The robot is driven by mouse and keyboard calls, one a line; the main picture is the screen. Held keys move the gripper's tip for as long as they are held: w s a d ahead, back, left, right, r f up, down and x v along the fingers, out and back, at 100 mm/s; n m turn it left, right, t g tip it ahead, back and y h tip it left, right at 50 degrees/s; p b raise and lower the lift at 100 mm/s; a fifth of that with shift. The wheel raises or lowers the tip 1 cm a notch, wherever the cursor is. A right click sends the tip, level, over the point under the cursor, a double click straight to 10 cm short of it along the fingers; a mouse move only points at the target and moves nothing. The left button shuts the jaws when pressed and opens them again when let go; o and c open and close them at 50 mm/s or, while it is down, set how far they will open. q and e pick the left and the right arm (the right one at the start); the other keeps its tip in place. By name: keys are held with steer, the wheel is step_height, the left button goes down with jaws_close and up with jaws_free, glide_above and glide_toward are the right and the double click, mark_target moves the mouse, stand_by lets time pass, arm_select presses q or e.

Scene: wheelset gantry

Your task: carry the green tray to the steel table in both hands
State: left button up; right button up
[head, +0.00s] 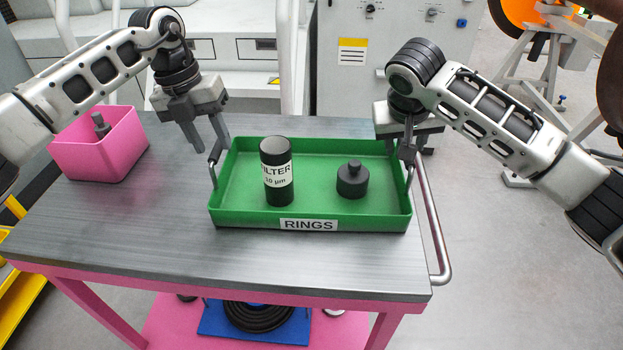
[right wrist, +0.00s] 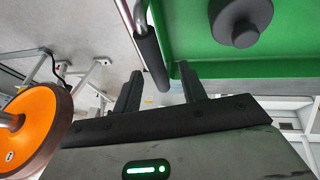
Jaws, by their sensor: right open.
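The green tray (head: 235,212), labelled RINGS, rests flat on the grey metal top of a pink-framed cart (head: 150,225). A black filter canister (head: 278,172) and a short dark knobbed part (head: 352,181) stand upright in it. My left gripper (head: 207,146) is open above the tray's left handle (head: 213,168). My right gripper (head: 409,150) is open at the right handle. In the right wrist view its fingers (right wrist: 160,84) are spread, with the dark handle bar (right wrist: 151,60) between and ahead of them. I cannot identify a separate steel table.
A pink bin (head: 100,155) with a dark part inside stands at the cart's back left. A push bar (head: 432,220) runs along the cart's right end. Grey cabinets (head: 400,60) stand behind. An orange wheel (head: 520,12) on a stand is at back right.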

mark_target(215, 148)
arm_select(q)
steer(key=shift+d+f, duration=0.2)
steer(key=shift+f, duration=0.7)
steer(key=shift+d+f, duration=0.15)
steer(key=shift+f, duration=0.7)
arm_select(e)
steer(key=shift+x, duration=1.75)
arm_select(q)
jaws_close()
arm_select(e)
jaws_close()
arm_select(q)
steer(key=shift+r, duration=0.1)
arm_select(e)
steer(key=shift+r, duration=0.1)
